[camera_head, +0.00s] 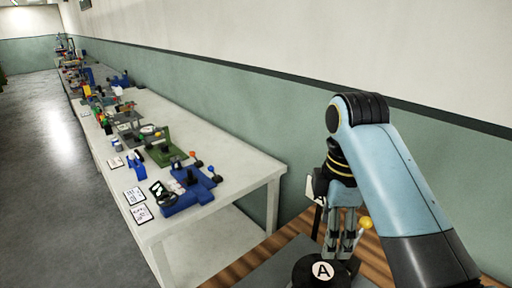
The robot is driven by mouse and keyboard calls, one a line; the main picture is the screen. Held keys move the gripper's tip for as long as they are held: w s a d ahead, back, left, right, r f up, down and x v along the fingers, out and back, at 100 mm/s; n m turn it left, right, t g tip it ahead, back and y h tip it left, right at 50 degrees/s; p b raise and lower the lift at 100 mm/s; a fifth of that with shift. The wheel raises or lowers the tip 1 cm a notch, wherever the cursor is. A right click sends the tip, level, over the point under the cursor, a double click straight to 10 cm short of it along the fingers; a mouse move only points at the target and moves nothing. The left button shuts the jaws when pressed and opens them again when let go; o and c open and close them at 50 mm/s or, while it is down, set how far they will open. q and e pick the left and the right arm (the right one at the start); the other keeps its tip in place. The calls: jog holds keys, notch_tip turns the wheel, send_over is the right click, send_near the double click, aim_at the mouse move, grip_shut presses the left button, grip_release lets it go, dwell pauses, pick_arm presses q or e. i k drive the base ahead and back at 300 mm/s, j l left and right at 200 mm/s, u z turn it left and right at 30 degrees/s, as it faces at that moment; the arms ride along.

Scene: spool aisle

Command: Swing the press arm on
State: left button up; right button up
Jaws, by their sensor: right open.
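My right gripper (341,250) points down at the lower right, with its two fingers apart and nothing visible between them. Just below and in front of it is a black round part (308,272) with a white "A" label. A yellow ball knob (365,223) shows right beside the fingers; what carries it is mostly hidden behind the gripper. I cannot tell for sure which of these parts is the press arm, or whether the fingers touch anything. My left gripper is out of view.
The parts stand on a dark plate (277,268) on a wooden striped top (243,262). A long white table (238,165) to the left holds several small devices, among them a blue one (190,197) and a green one (164,153). A green-and-white wall runs behind. Grey floor is free at left.

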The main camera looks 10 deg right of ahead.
aim_at(366, 222)
jog(key=k+j, duration=0.5)
jog(key=k, duration=0.15)
jog(key=k+j, duration=0.45)
jog(key=k, duration=0.25)
